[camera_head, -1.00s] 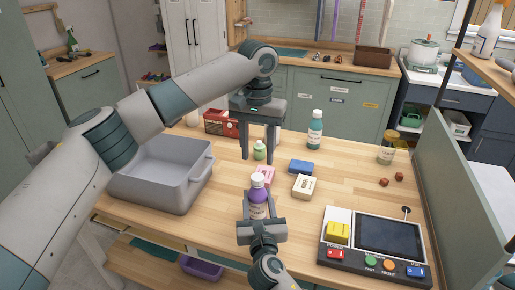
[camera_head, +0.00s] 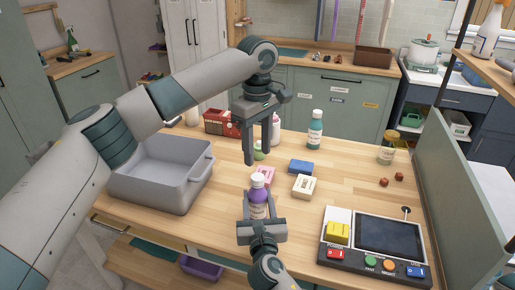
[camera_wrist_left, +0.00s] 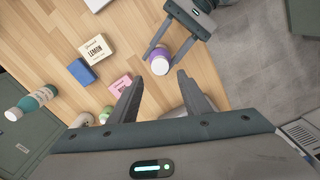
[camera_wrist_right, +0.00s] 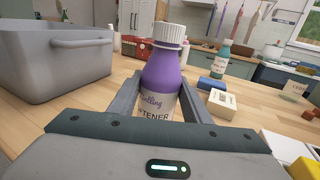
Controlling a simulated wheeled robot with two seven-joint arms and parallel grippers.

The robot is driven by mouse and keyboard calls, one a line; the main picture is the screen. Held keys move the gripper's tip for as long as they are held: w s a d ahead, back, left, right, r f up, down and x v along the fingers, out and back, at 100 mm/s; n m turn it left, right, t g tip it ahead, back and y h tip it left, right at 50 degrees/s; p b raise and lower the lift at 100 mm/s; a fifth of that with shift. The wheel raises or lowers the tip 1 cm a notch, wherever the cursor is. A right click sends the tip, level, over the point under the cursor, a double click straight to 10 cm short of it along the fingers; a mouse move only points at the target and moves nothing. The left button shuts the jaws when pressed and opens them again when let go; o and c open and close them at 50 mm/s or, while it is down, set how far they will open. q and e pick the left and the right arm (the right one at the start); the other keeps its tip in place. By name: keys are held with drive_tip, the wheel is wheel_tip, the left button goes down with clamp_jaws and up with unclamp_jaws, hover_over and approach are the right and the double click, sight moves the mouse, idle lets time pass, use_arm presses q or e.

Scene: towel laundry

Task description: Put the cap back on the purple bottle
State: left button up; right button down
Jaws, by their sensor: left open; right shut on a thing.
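The purple bottle (camera_head: 258,198) stands upright near the front of the table. A white ribbed cap (camera_wrist_right: 169,33) sits on its top in the right wrist view; I cannot tell how tightly it is fitted. My right gripper (camera_head: 260,222) is shut on the bottle's body, with one finger on each side (camera_wrist_right: 165,95). My left gripper (camera_head: 262,157) is open and empty, pointing down above the table, behind and higher than the bottle. In the left wrist view the bottle's white top (camera_wrist_left: 160,66) shows just beyond the open fingertips (camera_wrist_left: 158,80).
Pink (camera_head: 265,174), blue (camera_head: 301,167) and cream (camera_head: 304,187) boxes lie close to the bottle. A green bottle (camera_head: 258,152) is partly hidden behind my left fingers. A grey bin (camera_head: 160,190) stands left; a button console (camera_head: 374,250) stands front right. A teal bottle (camera_head: 315,130) stands farther back.

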sight(258, 176)
drive_tip(key=shift+f, duration=0.1)
idle(0.3)
use_arm(q)
drive_tip(key=shift+f, duration=4.05)
